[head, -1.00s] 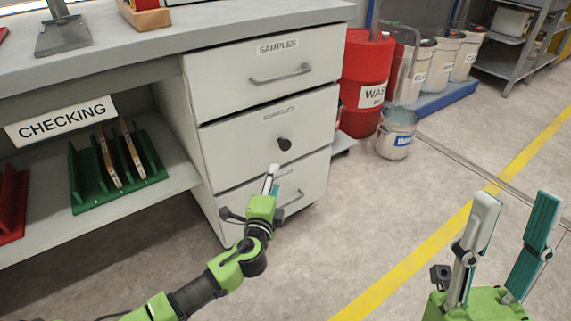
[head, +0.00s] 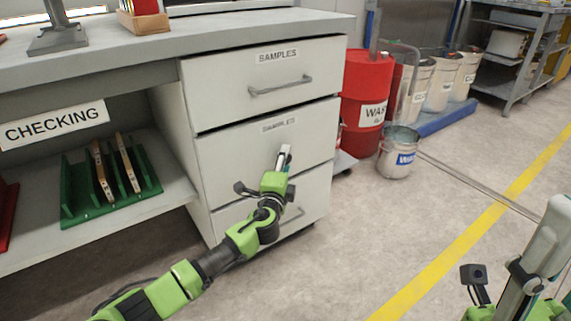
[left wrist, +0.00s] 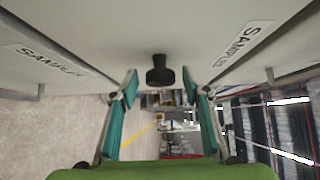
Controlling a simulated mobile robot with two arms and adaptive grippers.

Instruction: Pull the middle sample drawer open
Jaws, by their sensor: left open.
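The middle sample drawer (head: 225,160) is a pale grey front under a SAMPLES label, and it looks shut in the head view. Its dark round knob is hidden there behind my left gripper (head: 284,158). In the left wrist view the knob (left wrist: 160,72) shows near the middle, just beyond and between the fingertips of my left gripper (left wrist: 160,86). That gripper is open, with a finger on each side and a visible gap to the knob. My right gripper (head: 540,250) is partly cut off at the right edge of the head view, away from the drawers.
The top drawer (head: 225,85) with a bar handle is above, and the bottom drawer (head: 315,195) is below, partly behind my left arm. A red drum (head: 365,75) and a metal bucket (head: 397,150) stand to the right. The floor (head: 370,230) before the drawers is clear.

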